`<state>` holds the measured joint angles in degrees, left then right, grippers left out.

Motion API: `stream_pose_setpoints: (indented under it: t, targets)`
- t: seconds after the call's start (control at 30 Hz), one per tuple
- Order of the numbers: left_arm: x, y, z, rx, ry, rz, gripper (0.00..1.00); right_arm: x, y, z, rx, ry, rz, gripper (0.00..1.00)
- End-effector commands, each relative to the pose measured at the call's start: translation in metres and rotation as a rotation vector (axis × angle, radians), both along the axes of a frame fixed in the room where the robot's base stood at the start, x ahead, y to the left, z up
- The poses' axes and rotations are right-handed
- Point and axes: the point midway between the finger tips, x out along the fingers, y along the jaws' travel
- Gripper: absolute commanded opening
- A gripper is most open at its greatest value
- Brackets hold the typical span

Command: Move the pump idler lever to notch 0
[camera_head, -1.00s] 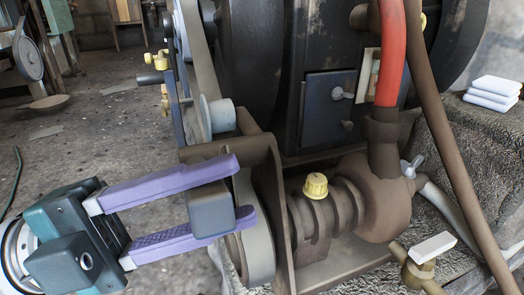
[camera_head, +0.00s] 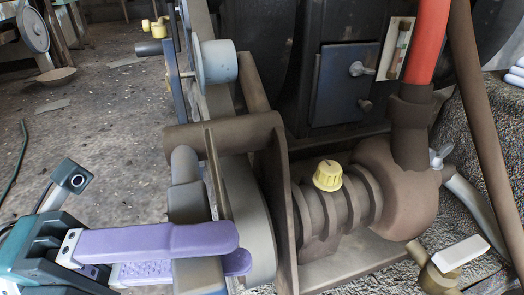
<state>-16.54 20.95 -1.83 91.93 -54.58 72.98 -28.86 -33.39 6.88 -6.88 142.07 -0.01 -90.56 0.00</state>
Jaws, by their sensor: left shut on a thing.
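The pump idler lever shows as a grey arm with a blocky grip (camera_head: 188,203) at lower left, beside the belt wheel (camera_head: 248,215) of the brown pump (camera_head: 400,205). My left gripper (camera_head: 236,252) comes in from the left with two purple fingers, one above the other in the picture. It is shut on the lever's grip; the upper finger covers part of it, and the grip shows above and below. Notch marks cannot be made out. My right gripper is not in view.
A brown bracket (camera_head: 282,215) stands close right of the wheel. A yellow cap (camera_head: 328,176) tops the pump. A brass valve with a white handle (camera_head: 460,253) is at lower right. A red hose (camera_head: 428,45) rises at the right. Open floor lies at the left.

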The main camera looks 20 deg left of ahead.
Motion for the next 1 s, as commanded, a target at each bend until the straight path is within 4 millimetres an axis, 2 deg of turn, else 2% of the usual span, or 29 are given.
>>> stream_pose_setpoints:
  t: [0.03, 0.27, 0.57, 0.67, 1.0]
  targets:
    - [-0.001, 0.000, -0.005, 0.013, 0.005, 0.000, 0.43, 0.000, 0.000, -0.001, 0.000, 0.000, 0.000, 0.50]
    - [-0.001, 0.000, -0.003, 0.009, 0.006, 0.000, 0.69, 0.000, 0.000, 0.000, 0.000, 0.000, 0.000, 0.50]
    - [-0.001, 0.003, -0.003, 0.007, 0.005, 0.001, 0.69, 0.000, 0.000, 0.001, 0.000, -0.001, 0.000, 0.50]
    - [-0.005, 0.013, -0.004, 0.009, 0.009, 0.000, 0.69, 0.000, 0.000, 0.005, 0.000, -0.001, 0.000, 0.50]
    - [-0.025, 0.075, -0.015, 0.009, 0.009, 0.002, 0.69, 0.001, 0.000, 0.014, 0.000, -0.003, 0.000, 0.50]
